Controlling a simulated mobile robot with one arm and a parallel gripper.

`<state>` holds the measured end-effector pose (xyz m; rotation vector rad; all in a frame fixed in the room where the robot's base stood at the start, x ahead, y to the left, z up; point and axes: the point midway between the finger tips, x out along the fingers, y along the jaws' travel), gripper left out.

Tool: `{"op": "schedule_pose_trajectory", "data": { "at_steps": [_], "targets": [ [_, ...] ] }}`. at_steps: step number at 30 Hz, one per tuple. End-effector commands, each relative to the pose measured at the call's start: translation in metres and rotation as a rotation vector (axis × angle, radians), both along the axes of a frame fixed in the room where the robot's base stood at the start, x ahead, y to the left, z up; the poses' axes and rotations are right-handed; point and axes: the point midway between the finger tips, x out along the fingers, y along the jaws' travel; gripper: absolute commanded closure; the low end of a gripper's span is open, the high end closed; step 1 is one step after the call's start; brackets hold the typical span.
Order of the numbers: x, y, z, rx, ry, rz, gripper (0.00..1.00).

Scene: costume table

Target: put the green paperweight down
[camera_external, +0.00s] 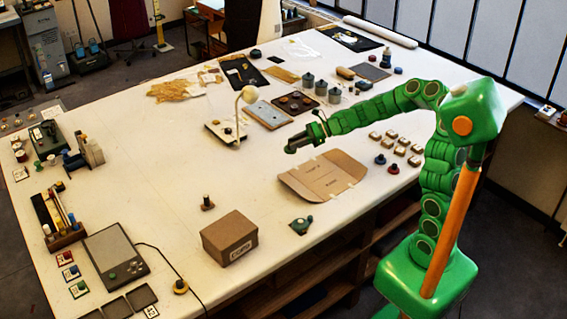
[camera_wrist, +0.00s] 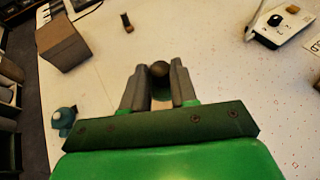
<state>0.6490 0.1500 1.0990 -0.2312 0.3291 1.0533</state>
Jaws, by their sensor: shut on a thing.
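My gripper (camera_external: 300,144) is held out above the middle of the white table. In the wrist view my gripper (camera_wrist: 159,78) has its two grey fingers shut on the green paperweight (camera_wrist: 162,92), with a dark round knob (camera_wrist: 159,68) showing between the fingertips. Most of the paperweight is hidden by the fingers, and its underside cannot be seen. In the external view I cannot make it out clearly at the fingertips.
A cardboard box (camera_external: 229,238) and a small teal-green object (camera_external: 301,225) stand near the front edge. A flat cardboard sheet (camera_external: 323,177) lies right of centre. A white lamp-like stand (camera_external: 239,117) rises left of my gripper. The white table (camera_external: 180,180) is clear at centre left.

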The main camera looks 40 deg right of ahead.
Motion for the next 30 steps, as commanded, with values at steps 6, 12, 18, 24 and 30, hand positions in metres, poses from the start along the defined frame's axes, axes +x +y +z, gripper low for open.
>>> {"op": "schedule_pose_trajectory", "data": {
  "at_steps": [6,12,18,24,30],
  "targets": [
    [0.004,0.047,0.000,0.004,0.005,0.033,1.00],
    [0.005,0.089,-0.002,0.003,0.011,0.057,1.00],
    [0.002,0.130,-0.004,0.004,0.020,0.083,1.00],
    [-0.002,0.160,-0.005,0.004,0.028,0.100,1.00],
    [-0.002,0.172,-0.006,0.002,0.030,0.105,1.00]
  ]
}}
